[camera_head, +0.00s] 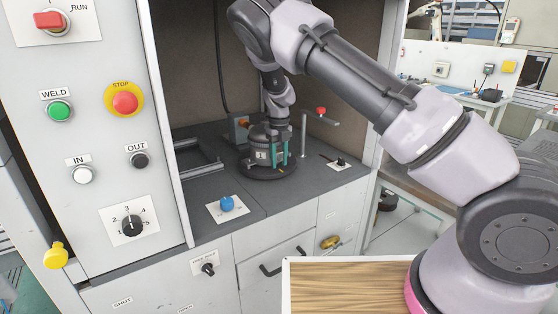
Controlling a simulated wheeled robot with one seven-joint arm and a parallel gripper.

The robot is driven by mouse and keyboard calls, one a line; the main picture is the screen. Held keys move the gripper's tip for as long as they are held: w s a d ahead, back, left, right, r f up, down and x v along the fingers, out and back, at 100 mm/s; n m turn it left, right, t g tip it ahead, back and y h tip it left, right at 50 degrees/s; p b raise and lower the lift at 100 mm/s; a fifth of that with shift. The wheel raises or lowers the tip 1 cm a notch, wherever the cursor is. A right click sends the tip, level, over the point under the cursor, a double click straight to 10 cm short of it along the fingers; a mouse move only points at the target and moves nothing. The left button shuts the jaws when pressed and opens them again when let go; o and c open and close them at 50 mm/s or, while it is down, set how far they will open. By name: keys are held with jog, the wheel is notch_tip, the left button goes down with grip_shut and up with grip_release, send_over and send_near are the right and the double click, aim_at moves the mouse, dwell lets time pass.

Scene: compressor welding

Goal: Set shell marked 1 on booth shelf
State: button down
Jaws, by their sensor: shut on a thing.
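The shell (262,155) is a dark grey cylinder with a small light label. It is upright, low over or on a round dark base (268,172) on the booth shelf (225,187); I cannot tell whether it touches. The mark on the label is too small to read. My gripper (280,152) reaches down into the booth from above, with teal fingers at the shell's right side. It is shut on the shell. The shell's far side and part of its top are hidden by my gripper.
A red-knobbed clamp arm on a post (304,133) stands right of the shell. A blue knob (227,203) is at the shelf's front, and a small black switch (341,162) is at right. A metal frame (198,157) lies at left. The control panel (95,130) borders the booth's left.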

dwell(0.9)
jog(key=c, duration=1.3)
grip_release()
grip_shut()
jog(key=shift+s+f, duration=0.1)
jog(key=shift+o, duration=0.7)
grip_release()
grip_shut()
jog(key=shift+r, duration=0.25)
